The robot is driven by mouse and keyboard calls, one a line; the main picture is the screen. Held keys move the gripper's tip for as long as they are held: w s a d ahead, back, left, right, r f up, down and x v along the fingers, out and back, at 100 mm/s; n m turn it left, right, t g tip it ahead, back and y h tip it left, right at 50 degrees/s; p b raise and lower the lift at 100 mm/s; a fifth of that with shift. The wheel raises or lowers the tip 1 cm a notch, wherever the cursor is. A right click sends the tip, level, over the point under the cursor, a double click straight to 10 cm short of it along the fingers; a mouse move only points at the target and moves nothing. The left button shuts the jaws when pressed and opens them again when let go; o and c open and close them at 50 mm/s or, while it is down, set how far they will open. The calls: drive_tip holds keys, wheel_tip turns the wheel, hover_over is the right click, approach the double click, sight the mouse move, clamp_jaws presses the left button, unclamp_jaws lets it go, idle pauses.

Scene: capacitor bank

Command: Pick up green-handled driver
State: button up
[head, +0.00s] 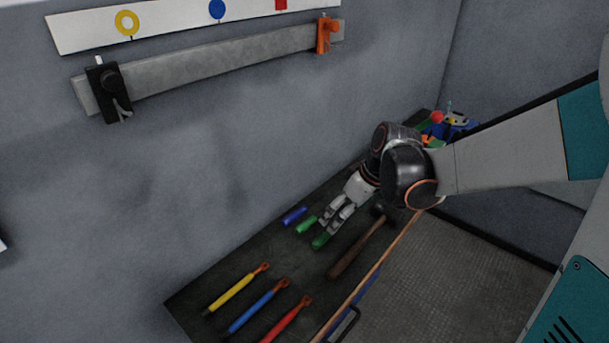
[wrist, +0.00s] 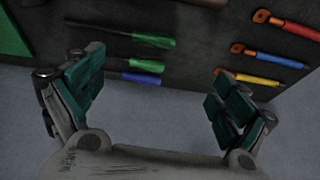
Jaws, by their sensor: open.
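Two green-handled drivers lie on the dark bench. One, nearer the wall, has its handle (head: 306,225) beside a blue-handled driver (head: 294,216); the other handle (head: 321,240) lies nearer the hammer. In the wrist view the green handles (wrist: 147,65) (wrist: 152,41) show with thin shafts pointing left. The blue handle (wrist: 142,78) lies next to them. My gripper (head: 331,220) is open above these drivers, its fingers (wrist: 158,92) spread wide with nothing between them. In the head view it hides the shafts.
A wooden-handled hammer (head: 355,252) lies close beside the drivers. Yellow (head: 233,291), blue (head: 258,307) and red (head: 287,320) tools with orange ends lie at the near end of the dark bench (head: 190,302). Colourful items (head: 447,127) stand at the far end. The wall runs along the bench.

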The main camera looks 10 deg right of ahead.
drive_tip(key=f, duration=0.1)
drive_tip(key=b, duration=0.2)
hover_over(324, 236)
drive_tip(key=s+d, duration=0.1)
drive_tip(key=s, duration=0.1)
wheel_tip(324, 236, down, 8)
drive_tip(key=shift+r, duration=0.1)
drive_tip(key=shift+w+d+b+x, duration=0.15)
drive_tip(key=shift+b+x, duration=0.45)
drive_tip(key=shift+x, duration=0.7)
drive_tip(key=shift+w+d+b+x, duration=0.15)
drive_tip(key=shift+b+x, duration=0.45)
drive_tip(key=shift+x, duration=0.75)
drive_tip(key=shift+s, duration=0.1)
drive_tip(key=c, duration=1.2)
